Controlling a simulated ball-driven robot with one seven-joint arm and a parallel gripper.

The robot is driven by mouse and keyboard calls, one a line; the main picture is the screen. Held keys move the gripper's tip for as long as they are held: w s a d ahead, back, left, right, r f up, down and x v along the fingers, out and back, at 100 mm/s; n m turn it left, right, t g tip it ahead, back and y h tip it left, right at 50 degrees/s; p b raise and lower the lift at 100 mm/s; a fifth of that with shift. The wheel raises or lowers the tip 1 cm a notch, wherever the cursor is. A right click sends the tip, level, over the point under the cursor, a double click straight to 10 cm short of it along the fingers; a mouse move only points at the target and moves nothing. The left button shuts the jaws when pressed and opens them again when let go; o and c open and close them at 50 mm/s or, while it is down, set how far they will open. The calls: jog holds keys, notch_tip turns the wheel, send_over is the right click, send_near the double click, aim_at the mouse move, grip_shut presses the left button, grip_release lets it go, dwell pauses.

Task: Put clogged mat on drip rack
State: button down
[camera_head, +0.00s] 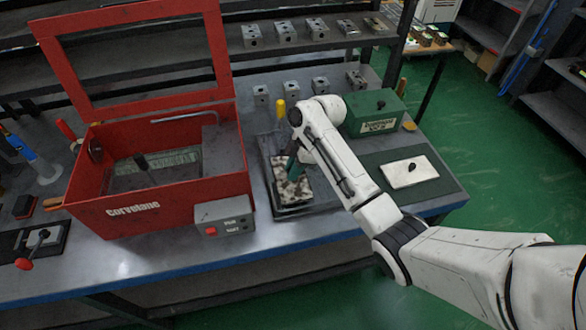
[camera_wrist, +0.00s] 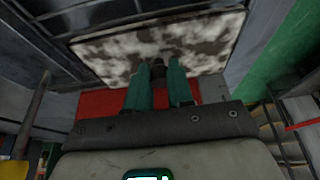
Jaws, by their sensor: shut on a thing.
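The clogged mat (camera_head: 293,190) is a pale rectangular pad blotched with dark grime. In the head view it is over a dark tray-like rack (camera_head: 268,165), which looks like the drip rack, right of the red washer. I cannot tell whether the mat touches it. My gripper (camera_head: 292,168) has teal fingers and is shut on the mat's dark knob. In the wrist view the fingers (camera_wrist: 156,80) meet at the knob, and the mottled mat (camera_wrist: 200,45) spreads beyond them. My arm hides part of the rack's right side.
A red open-lidded washer (camera_head: 150,212) stands left, with a grey control box (camera_head: 224,222) at its front. A green box (camera_head: 374,112) stands behind my arm. A clean white pad with a black knob (camera_head: 409,171) lies right on a dark sheet. Metal blocks line the back.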

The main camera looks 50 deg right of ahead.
jog(key=c, duration=1)
grip_release()
jog(key=shift+f, duration=0.1)
jog(key=v, duration=1.2)
jog(key=shift+r+p, duration=0.25)
jog(key=shift+p, duration=0.15)
jog(key=s+a+f+m, duration=0.3)
jog(key=a+f, duration=0.1)
jog(key=a, duration=0.4)
jog(key=s+a+f+m, duration=0.25)
jog(key=a+f, duration=0.25)
jog(key=a, duration=0.3)
jog(key=s+f+m+g+h, duration=0.1)
jog(key=s+m+h, duration=0.3)
jog(key=s, duration=1.5)
jog(key=shift+s+a+f+m+g, duration=0.4)
jog(key=shift+f+m, duration=0.35)
jog(key=shift+m, duration=0.5)
